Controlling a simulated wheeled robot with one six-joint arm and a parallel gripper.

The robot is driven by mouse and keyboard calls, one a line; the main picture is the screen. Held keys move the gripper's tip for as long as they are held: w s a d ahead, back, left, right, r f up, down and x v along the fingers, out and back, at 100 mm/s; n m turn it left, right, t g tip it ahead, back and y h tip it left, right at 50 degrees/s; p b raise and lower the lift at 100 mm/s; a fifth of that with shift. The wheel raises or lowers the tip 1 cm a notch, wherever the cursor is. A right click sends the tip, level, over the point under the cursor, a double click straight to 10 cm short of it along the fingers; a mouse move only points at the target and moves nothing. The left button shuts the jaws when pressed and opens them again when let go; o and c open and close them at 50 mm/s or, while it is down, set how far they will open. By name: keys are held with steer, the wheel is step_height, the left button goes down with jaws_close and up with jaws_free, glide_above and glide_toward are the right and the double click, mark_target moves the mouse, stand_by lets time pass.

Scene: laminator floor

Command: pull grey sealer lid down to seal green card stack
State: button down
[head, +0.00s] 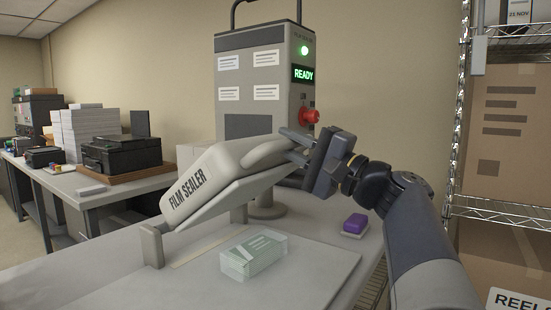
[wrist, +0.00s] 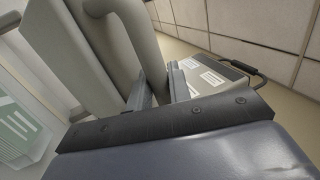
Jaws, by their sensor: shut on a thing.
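The grey sealer lid (head: 215,182), marked "FILM SEALER", is raised and tilted above the sealer base (head: 310,268). Its curved handle (head: 268,152) is on the upper right side. My gripper (head: 294,146) is shut on the handle; the wrist view shows the fingers (wrist: 160,90) around the handle bar (wrist: 143,45). The green card stack (head: 252,256), in clear wrap, lies on the base below the lid, apart from it. The stack also shows at the left edge of the wrist view (wrist: 18,128).
A control tower (head: 250,110) with a green "READY" display and red knob stands behind the lid. A purple block (head: 355,224) lies right of the base. A wire shelf (head: 500,210) with cartons is at right. A side table with printers (head: 120,152) stands at left.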

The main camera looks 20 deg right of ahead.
steer(key=s+d+f+t+y+b, duration=0.1)
steer(key=s+d+f+b, duration=0.1)
steer(key=f+b, duration=0.6)
steer(key=s+d+f+t+b, duration=0.1)
steer(key=s+d+f+b, duration=0.1)
steer(key=f+b, duration=0.6)
steer(key=shift+s+f+t+y+b, duration=0.2)
steer(key=shift+s+t+y+b, duration=0.3)
steer(key=shift+b, duration=1.35)
steer(key=shift+s, duration=0.15)
steer(key=c, duration=1.6)
jaws_free()
steer(key=shift+a, duration=0.1)
